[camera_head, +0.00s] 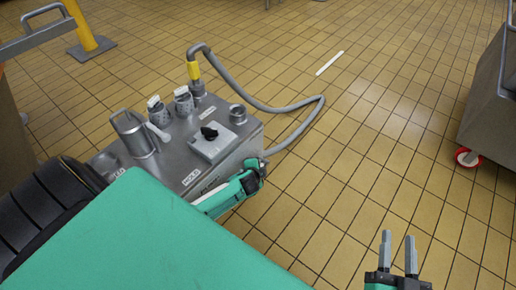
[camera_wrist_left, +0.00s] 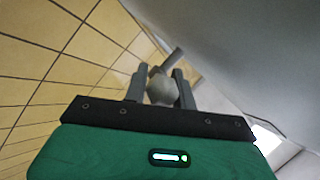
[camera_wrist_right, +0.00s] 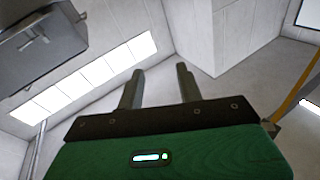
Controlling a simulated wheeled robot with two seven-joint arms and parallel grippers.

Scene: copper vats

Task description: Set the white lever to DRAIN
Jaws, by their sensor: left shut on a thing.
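A grey metal box (camera_head: 205,175) with fittings on top stands left of centre in the head view. A short white lever (camera_head: 157,132) lies tilted on its top, beside a grey can-like part (camera_head: 133,133). A label reading HOLD (camera_head: 190,177) is on the front edge; I cannot read DRAIN anywhere. My left gripper (camera_wrist_left: 160,72) is shut on a rounded pale grey knob (camera_wrist_left: 161,90) with a rod behind it; I cannot tell what it belongs to. In the head view, my left wrist is by the box's right front side, its fingertips unclear. My right gripper (camera_head: 398,252) is open and empty.
A black knob (camera_head: 209,132) sits on a raised plate of the box. A wheeled metal cart (camera_head: 490,125) stands at the right.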

